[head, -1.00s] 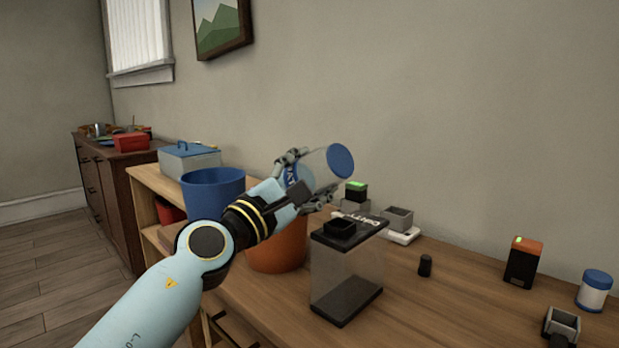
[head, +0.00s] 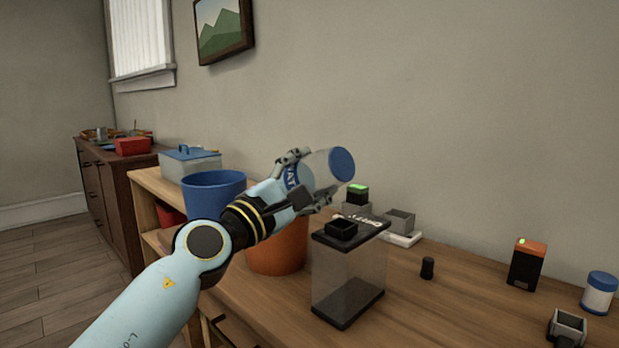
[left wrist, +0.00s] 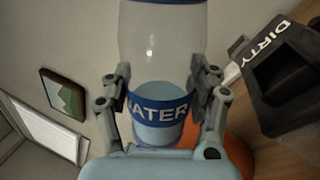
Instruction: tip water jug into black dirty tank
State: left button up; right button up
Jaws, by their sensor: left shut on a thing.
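The water jug (head: 321,166) is clear with a blue end and a blue label reading WATER. My left gripper (head: 305,182) is shut on it, and the jug is tilted on its side above the table. The left wrist view shows the jug (left wrist: 160,45) between the fingers (left wrist: 160,95), with liquid near the label. The dirty tank (head: 347,278) is a clear box with a black lid and base and a raised square black opening. It stands right of and below the jug, apart from it. Its DIRTY lettering shows in the left wrist view (left wrist: 285,85). My right gripper is out of view.
An orange bucket (head: 277,250) stands under the jug, left of the tank. A blue bucket (head: 212,192) is farther left. Behind the tank are a green-topped block (head: 357,194) and a grey open box (head: 398,221). A black-orange block (head: 527,265) stands right; table between is mostly clear.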

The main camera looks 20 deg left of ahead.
pick_arm(q)
jog(key=shift+a+m+b, duration=0.1)
jog(key=shift+m+b, duration=0.4)
jog(key=shift+b, duration=0.1)
dwell(0.4)
jog(key=shift+f+m+h+b, duration=0.2)
jog(key=shift+m+h+b, duration=0.2)
jog(key=shift+b, duration=0.15)
jog(key=shift+r, duration=0.1)
jog(key=shift+a, duration=0.1)
jog(key=shift+m+b, duration=0.5)
jog(key=shift+b, duration=0.05)
